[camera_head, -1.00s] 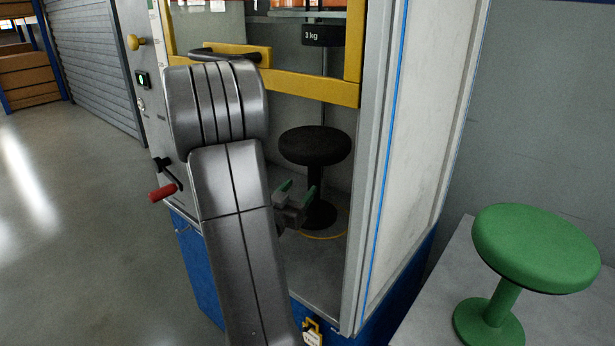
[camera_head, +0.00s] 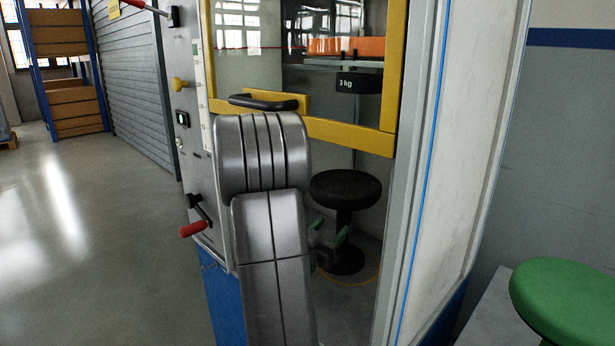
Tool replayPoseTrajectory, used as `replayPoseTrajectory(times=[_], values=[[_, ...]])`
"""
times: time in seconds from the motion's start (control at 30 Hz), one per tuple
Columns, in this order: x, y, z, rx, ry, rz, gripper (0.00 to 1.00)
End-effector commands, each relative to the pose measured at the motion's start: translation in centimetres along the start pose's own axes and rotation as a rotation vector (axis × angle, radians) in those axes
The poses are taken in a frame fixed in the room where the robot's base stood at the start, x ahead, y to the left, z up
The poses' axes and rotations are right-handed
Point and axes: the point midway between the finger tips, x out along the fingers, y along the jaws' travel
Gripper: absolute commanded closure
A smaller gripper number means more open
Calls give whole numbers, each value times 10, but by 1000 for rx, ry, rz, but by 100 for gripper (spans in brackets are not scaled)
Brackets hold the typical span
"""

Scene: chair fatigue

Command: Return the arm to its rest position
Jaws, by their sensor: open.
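My gripper (camera_head: 330,238) shows in the head view just right of my grey arm, which stands up in the lower middle. Its two green-tipped fingers are apart, with nothing visible between them. The gripper's base is partly hidden behind my arm. Behind the gripper, a black stool (camera_head: 345,192) stands upright inside the test cabinet, on a floor spot marked with a yellow ring. I cannot tell from this view how far the fingers are from the stool.
The cabinet's yellow-framed door (camera_head: 350,135) is above the gripper, with a black handle (camera_head: 263,102). A red-handled lever (camera_head: 193,229) sticks out at left. A 3 kg weight (camera_head: 359,83) hangs above the stool. A green stool (camera_head: 565,300) stands at right. Open floor (camera_head: 80,240) lies left.

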Motion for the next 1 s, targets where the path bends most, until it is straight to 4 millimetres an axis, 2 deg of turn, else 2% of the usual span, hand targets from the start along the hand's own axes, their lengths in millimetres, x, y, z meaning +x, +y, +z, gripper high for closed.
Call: replayPoseTrajectory(times=[0.2, 0.4, 0.43, 0.5, 0.63, 1.0], values=[[45, 2, 2, 1, 2, 4, 44], [78, 1, 2, 0, 1, 2, 44], [76, 1, 7, -1, -1, 0, 44], [77, 0, -9, 1, 0, -1, 44], [78, 0, -16, 0, 0, 0, 44], [78, 0, -16, 0, 0, -1, 44]])
